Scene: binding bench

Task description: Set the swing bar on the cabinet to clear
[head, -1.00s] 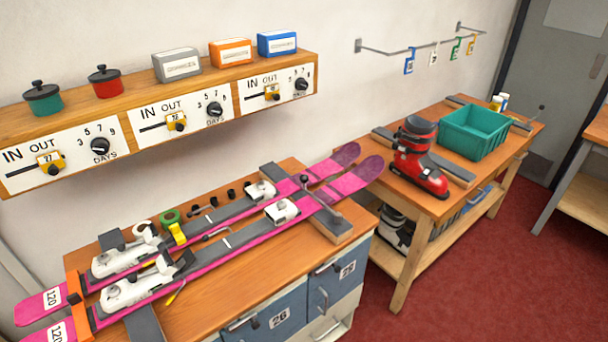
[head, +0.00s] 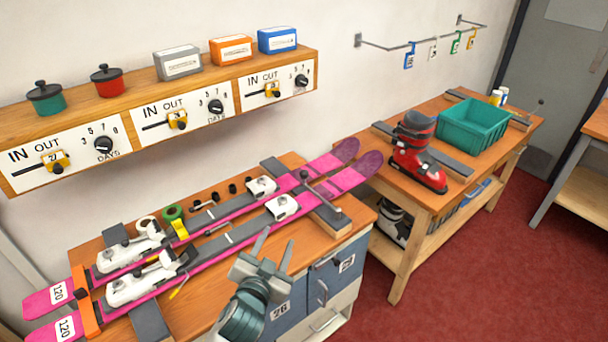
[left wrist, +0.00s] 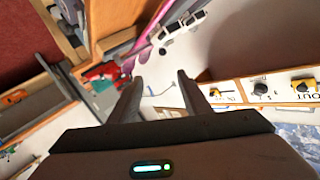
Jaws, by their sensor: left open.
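The cabinet (head: 350,247) has blue-grey numbered drawers under a wooden top. A thin metal bar with a ball end (head: 321,194), which looks like the swing bar, runs slantwise over the near ski at the top's right end; its marking cannot be read. My left gripper (head: 278,236) is raised in front of the cabinet, left of and apart from the bar, with open, empty jaws. Its spread fingers also show in the left wrist view (left wrist: 160,78). My right gripper is out of view.
Two pink skis (head: 240,232) with white bindings lie along the top. A dial shelf (head: 200,115) hangs on the wall behind. A second bench (head: 430,203) on the right holds a red boot (head: 418,155) and a green bin (head: 473,125). Red floor lies open in front.

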